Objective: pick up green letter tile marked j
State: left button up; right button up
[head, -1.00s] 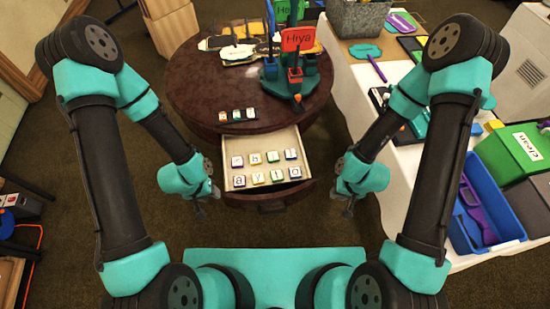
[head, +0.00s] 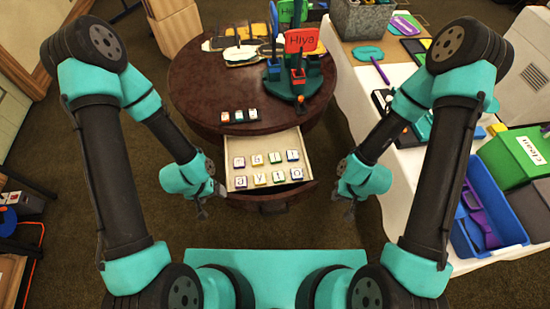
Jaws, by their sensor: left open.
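An open drawer (head: 235,185) under the round table holds two rows of white-faced letter tiles with coloured edges. In the back row, one tile with a thin letter (head: 275,158) seems to have a green edge, but it is too small to read surely as j. The front row has a tile that looks like a y (head: 260,179). My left gripper (head: 203,213) is open and empty, left of the drawer and apart from the tiles. My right gripper (head: 349,212) hangs to the right of the drawer, also apart from them; its jaws are too small to judge.
A white-covered table (head: 400,170) with a blue tray (head: 510,235) stands on the right. Open floor lies left of the drawer.

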pick_arm(q)
notch_tip(320, 180, up, 12)
jog(key=m+y, duration=0.4)
jog(key=m, duration=1.3)
send_over(274, 156)
jog(key=shift+f+g, duration=0.15)
jog(key=shift+g, duration=0.25)
jog(key=shift+f, duration=0.1)
notch_tip(274, 156, down, 12)
jog(key=shift+f, duration=0.1)
